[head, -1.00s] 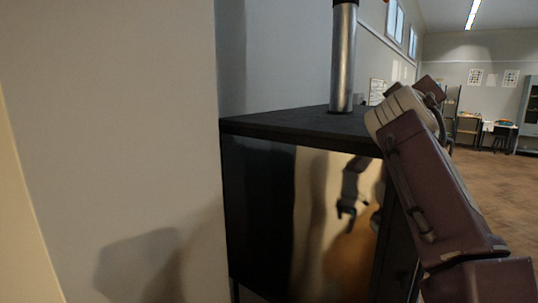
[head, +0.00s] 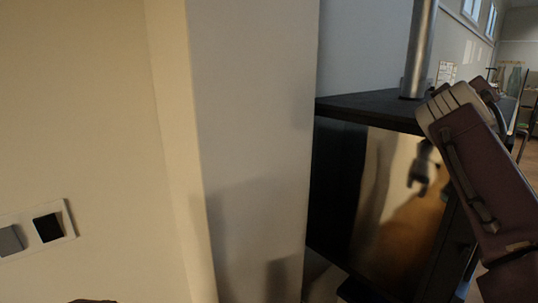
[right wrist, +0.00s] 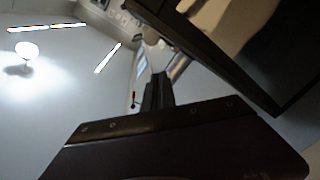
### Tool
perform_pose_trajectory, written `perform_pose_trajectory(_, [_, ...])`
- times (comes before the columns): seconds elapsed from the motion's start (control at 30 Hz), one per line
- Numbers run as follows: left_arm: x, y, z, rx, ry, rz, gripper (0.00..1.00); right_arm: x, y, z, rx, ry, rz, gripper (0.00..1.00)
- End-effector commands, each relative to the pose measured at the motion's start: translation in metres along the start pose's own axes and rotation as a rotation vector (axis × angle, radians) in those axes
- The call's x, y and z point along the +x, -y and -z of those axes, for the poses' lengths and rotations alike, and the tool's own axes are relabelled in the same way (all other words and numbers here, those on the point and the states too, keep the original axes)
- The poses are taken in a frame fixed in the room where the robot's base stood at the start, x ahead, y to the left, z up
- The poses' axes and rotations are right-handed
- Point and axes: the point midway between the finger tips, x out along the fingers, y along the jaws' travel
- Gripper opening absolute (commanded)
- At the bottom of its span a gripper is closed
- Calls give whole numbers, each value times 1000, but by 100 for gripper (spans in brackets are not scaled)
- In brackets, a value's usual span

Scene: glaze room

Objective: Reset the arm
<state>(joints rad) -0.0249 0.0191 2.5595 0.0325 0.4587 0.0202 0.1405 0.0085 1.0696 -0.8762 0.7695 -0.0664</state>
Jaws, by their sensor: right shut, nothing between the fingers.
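My right arm comes in from the right edge of the head view, raised and bent beside a dark box-shaped unit (head: 365,107). The end of its gripper does not show clearly there. In the right wrist view my right gripper (right wrist: 158,92) shows its dark fingers together, with nothing held. The unit's dark edge is close by on the right of that view; I cannot tell whether the arm touches it. My left gripper is not in view.
A metal pipe (head: 420,50) rises from the unit, whose glossy front reflects my arm. A pale wall column (head: 250,130) stands left of it. A wall plate with dark squares (head: 48,227) is at far left. Open room lies beyond at right.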

Motion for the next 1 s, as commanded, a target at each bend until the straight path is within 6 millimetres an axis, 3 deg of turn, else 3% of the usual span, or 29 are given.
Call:
perform_pose_trajectory(0.27, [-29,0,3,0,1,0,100,11,102,-24,-53,99,260,0])
perform_pose_trajectory(0.37, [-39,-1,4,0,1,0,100,5,152,-46,-68,160,386,0])
perform_pose_trajectory(0.47, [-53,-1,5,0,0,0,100,-14,214,-81,-79,253,546,0])
perform_pose_trajectory(0.6, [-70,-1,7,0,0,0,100,-73,301,-158,-70,451,788,0])
perform_pose_trajectory(0.7, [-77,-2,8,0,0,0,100,-131,343,-220,-42,623,922,0])
perform_pose_trajectory(0.8, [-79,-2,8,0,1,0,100,-186,366,-275,2,791,1003,0])
perform_pose_trajectory(0.9, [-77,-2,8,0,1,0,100,-228,377,-315,54,927,1037,0])
perform_pose_trajectory(1.0, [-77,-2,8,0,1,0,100,-253,381,-335,106,1012,1043,0])
